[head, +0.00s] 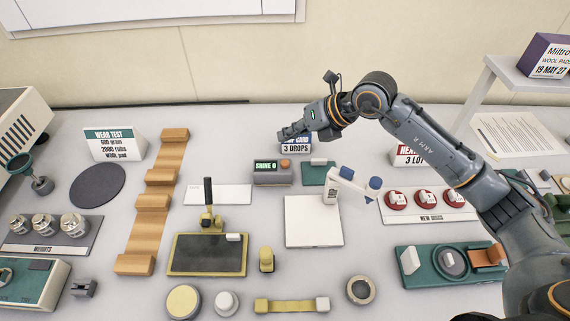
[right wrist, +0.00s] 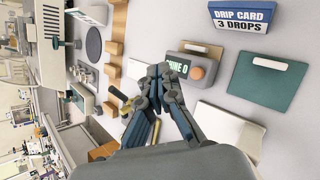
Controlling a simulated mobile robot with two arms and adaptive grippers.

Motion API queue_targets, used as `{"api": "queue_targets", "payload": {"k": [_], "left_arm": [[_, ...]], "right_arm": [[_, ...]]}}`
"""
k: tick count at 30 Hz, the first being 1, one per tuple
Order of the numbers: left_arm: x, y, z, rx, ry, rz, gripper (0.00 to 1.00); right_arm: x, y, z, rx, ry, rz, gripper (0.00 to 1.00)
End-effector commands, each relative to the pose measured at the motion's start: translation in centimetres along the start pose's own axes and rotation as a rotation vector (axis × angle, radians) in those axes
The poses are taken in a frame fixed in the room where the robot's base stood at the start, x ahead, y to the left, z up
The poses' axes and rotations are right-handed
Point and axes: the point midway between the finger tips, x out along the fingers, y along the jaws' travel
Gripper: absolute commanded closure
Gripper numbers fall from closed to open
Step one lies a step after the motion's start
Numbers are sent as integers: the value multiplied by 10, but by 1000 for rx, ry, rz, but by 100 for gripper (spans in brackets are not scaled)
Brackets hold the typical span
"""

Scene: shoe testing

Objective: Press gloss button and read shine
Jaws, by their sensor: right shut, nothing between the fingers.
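The gloss meter (head: 272,178) is a small grey-brown box near the middle of the table. Its dark display (head: 265,165) reads "SHINE 0" in green. A round orange-red button (head: 286,164) sits at the display's right; the button (right wrist: 196,73) also shows in the right wrist view. My right gripper (head: 283,134) is shut and empty. In the head view its tips appear just beyond the meter, over the drip card sign. In the right wrist view the fingers (right wrist: 159,72) overlap the display's left end, apart from the button. My left gripper is out of view.
The drip card sign (head: 296,149), reading "3 DROPS", stands behind the meter. A white sheet (head: 218,194) and a black-handled tool (head: 208,205) are at left.

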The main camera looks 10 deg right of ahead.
Motion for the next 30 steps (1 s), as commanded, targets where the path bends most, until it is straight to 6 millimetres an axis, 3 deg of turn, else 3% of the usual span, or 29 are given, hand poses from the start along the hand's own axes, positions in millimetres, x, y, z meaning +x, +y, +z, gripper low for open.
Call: {"api": "queue_targets", "payload": {"k": [7, 12, 30], "left_arm": [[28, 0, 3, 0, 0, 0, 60], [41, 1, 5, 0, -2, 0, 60], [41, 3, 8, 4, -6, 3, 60]], "right_arm": [[30, -22, -22, 2, 1, 0, 100], [41, -30, -30, 1, 0, 0, 100], [42, -30, -30, 0, 0, 0, 100]]}}
